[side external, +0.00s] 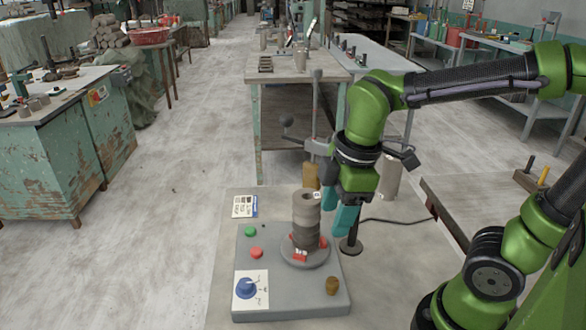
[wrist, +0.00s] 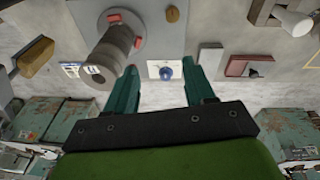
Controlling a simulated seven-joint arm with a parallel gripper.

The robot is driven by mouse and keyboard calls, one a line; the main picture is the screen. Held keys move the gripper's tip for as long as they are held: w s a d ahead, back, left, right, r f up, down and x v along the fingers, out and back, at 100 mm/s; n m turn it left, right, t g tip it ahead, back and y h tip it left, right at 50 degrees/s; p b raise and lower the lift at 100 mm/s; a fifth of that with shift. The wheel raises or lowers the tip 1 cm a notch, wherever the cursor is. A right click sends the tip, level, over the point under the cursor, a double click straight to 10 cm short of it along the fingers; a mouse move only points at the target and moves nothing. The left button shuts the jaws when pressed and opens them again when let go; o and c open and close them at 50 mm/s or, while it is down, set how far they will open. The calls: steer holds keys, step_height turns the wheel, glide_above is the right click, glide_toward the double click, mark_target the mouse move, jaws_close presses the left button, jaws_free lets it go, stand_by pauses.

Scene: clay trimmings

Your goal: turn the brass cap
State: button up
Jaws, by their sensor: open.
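The brass cap (side external: 332,286) is a short upright brownish cylinder at the front right corner of the grey panel (side external: 290,303). In the wrist view the cap (wrist: 172,14) shows at the top edge, above and between the fingers. My gripper (side external: 339,214) has teal fingers, points down and is open and empty. In the side view it is above and behind the cap, just right of the clay cylinder (side external: 306,215); the cap is clear of it. In the wrist view my gripper (wrist: 162,71) has a wide gap between its fingers, and the clay cylinder (wrist: 108,58) is close to the left finger.
The clay cylinder stands on a round turntable (side external: 318,263) with red clamps. A blue knob (side external: 245,288), red button (side external: 257,254) and green button (side external: 250,231) are on the panel's left. A tan block (side external: 311,175) and upright lever stand behind. The panel around the cap is clear.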

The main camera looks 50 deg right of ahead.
mark_target(333, 280)
steer(key=f+n, duration=0.3)
steer(key=f, duration=0.2)
steer(key=f+n+g, duration=0.1)
steer(key=f+n, duration=0.3)
steer(key=f, duration=0.2)
steer(key=s+f+n, duration=0.1)
steer(key=f+n, duration=0.3)
steer(key=f, duration=0.1)
steer(key=shift+a+f+g+h, duration=0.15)
steer(key=shift+a+g+h, duration=0.2)
steer(key=shift+g+h, duration=0.05)
jaws_close()
